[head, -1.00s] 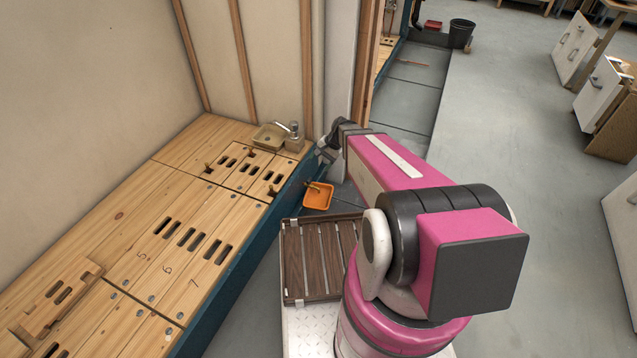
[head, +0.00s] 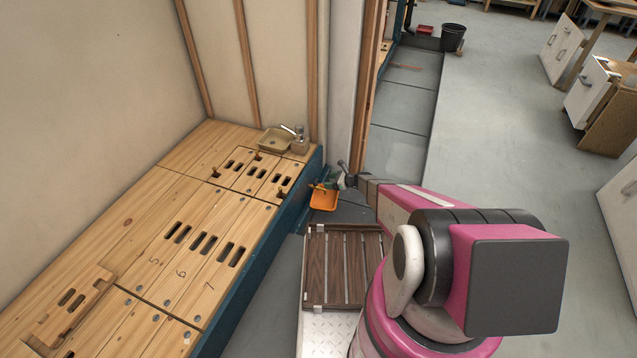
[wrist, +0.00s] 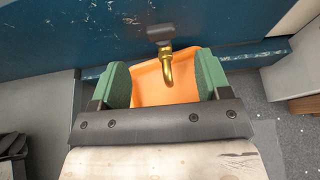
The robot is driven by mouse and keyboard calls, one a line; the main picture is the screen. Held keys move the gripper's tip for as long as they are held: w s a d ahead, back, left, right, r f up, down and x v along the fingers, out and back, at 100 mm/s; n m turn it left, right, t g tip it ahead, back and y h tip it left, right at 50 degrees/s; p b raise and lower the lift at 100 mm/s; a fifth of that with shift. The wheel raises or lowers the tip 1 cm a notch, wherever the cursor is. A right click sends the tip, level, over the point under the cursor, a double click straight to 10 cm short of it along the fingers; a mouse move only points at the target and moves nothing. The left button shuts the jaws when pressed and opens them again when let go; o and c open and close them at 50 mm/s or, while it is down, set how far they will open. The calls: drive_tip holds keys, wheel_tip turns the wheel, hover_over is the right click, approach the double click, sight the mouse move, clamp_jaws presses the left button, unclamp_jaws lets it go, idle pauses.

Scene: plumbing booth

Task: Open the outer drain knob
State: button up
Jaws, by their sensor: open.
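In the wrist view a brass drain spout (wrist: 167,66) sticks out of the dark blue panel and bends downward. The dark drain knob (wrist: 160,32) sits at its wall end. My gripper (wrist: 163,72) is open, with a green-padded finger to either side of the spout in the picture and nothing held. The knob is just beyond the fingertips in the picture; I see no contact. In the head view my gripper is a small greenish shape beside the orange bin, mostly hidden by my arm, and I cannot make out the knob there.
An orange bin (head: 323,199) stands below the spout, against the blue side panel (head: 262,246) of the wooden bench (head: 200,238). A small sink (head: 274,141) sits at the bench's far end. Open floor (head: 510,120) lies to the right.

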sight(317, 181)
drive_tip(key=x, duration=0.8)
drive_tip(key=shift+a+f, duration=0.1)
drive_tip(key=shift+a, duration=0.05)
drive_tip(key=shift+c, duration=0.3)
drive_tip(key=c, duration=0.9)
